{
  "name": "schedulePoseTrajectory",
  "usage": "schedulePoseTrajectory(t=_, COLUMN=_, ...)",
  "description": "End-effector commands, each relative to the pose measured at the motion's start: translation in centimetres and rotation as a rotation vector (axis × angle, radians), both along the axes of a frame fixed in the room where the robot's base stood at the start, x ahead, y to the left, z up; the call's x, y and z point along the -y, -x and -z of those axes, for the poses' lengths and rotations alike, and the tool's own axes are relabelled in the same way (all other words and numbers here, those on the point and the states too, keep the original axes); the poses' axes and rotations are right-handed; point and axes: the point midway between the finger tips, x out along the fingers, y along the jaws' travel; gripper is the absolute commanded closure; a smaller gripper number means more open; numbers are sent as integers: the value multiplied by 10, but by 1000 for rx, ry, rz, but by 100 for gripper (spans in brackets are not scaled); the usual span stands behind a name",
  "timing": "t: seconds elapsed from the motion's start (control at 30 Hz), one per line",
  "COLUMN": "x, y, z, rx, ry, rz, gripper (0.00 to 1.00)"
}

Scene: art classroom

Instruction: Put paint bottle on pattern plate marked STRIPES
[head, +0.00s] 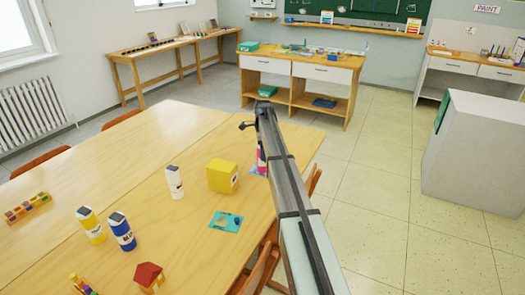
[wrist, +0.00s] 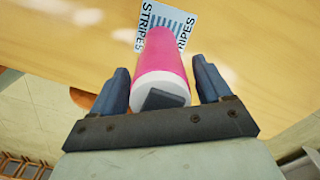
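A pink paint bottle (wrist: 163,60) with a white shoulder and dark cap is between the two fingers of my gripper (wrist: 161,72) in the wrist view. Narrow gaps show between the bottle and both fingers, so my gripper looks open around it. The bottle's far end overlaps the pattern plate marked STRIPES (wrist: 186,16), a pale blue card with dark bars. It appears to stand upright on the plate, though the contact is hidden. In the head view, my arm partly covers the pink bottle (head: 261,160) near the table's right edge.
A yellow box (head: 222,176), a white bottle (head: 175,182), yellow (head: 91,225) and blue bottles (head: 122,232), a teal plate (head: 226,221) and a small red-roofed house (head: 149,277) are on the wooden table (head: 75,172). A paint rack (head: 27,208) lies at left. The table's far left is clear.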

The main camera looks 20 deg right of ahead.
Motion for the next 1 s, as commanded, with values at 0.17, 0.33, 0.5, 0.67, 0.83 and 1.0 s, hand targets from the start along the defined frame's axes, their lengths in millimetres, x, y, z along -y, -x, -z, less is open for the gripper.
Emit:
schedulePoseTrajectory(t=0.17, x=0, y=0, z=0, rx=0, ry=0, rz=0, gripper=18)
schedulePoseTrajectory(t=0.33, x=0, y=0, z=-3, rx=0, ry=0, rz=0, gripper=18)
schedulePoseTrajectory(t=0.5, x=0, y=-1, z=-21, rx=2, ry=0, rz=0, gripper=18)
schedulePoseTrajectory(t=0.67, x=0, y=-1, z=-51, rx=3, ry=1, rz=0, gripper=18)
schedulePoseTrajectory(t=0.83, x=0, y=-1, z=-82, rx=2, ry=0, rz=0, gripper=18)
schedulePoseTrajectory(t=1.0, x=0, y=-1, z=-106, rx=1, ry=0, rz=0, gripper=18)
